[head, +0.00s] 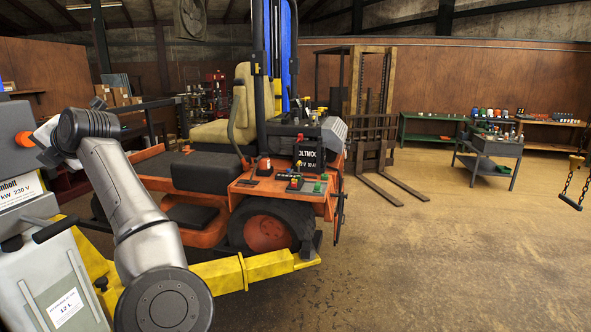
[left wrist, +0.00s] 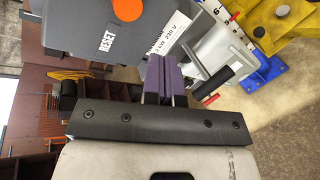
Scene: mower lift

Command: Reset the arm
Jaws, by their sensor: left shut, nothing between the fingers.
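A grey control box of the lift (head: 12,125) stands at the left edge of the head view, with an orange round button (head: 24,140) on it. I cannot tell whether the fingertips touch anything. A yellow lift arm (head: 240,270) runs under the orange mower (head: 275,205). My right gripper is out of view.
A white-labelled grey unit with a dark handle (head: 55,228) stands below the control box. A forklift (head: 370,140), a green bench (head: 430,118) and a grey work table (head: 495,145) stand at the back.

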